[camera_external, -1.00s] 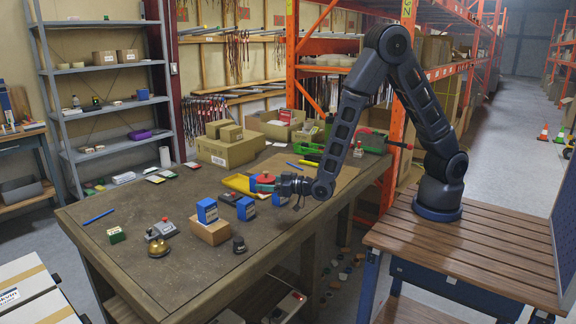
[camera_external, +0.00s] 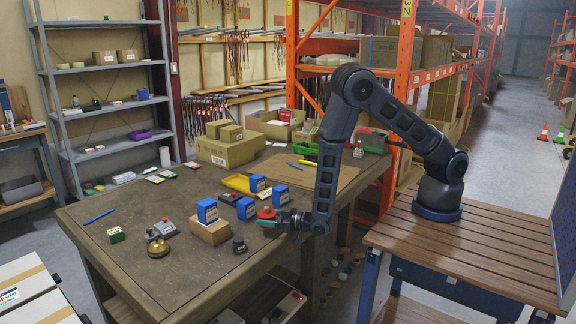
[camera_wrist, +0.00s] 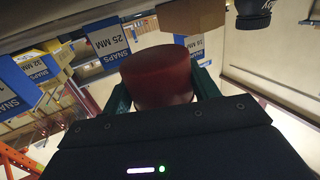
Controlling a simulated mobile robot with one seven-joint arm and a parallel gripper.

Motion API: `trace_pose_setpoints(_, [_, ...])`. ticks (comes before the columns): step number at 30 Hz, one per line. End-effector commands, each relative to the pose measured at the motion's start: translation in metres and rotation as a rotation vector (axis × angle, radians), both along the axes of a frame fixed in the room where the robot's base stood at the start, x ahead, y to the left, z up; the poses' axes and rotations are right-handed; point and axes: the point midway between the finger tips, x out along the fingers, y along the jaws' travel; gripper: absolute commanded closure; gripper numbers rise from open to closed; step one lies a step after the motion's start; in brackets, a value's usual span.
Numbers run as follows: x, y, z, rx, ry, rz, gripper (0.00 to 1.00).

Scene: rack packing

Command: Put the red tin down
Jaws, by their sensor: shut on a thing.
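The red tin (camera_external: 266,212) is held between the green fingers of my gripper (camera_external: 268,220), near the front right edge of the brown worktable (camera_external: 140,215). In the wrist view, the tin (camera_wrist: 158,76) fills the space between the two fingers (camera_wrist: 160,88). I cannot tell whether its underside touches the tabletop.
A black knob-like object (camera_external: 239,245) is front left. A yellow tray (camera_external: 238,184) lies behind. The table's left middle is mostly clear.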

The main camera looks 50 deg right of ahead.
Motion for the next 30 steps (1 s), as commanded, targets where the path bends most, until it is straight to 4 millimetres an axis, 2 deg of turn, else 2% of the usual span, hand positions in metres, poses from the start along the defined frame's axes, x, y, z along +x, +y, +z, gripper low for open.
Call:
trace_pose_setpoints(5, [0.0,0.0,-0.008,-0.001,0.0,0.0,1.0])
trace_pose_setpoints(13, [0.0,0.0,-0.036,0.0,-0.001,0.0,1.0])
trace_pose_setpoints(26, [0.0,0.0,-0.042,0.0,0.0,0.0,1.0])
trace_pose_setpoints(27, [0.0,0.0,-0.042,0.0,0.0,0.0,0.32])
trace_pose_setpoints(29, [0.0,0.0,-0.041,0.0,0.0,0.0,0.2])
trace_pose_setpoints(30, [0.0,0.0,-0.041,0.0,0.0,0.0,0.18])
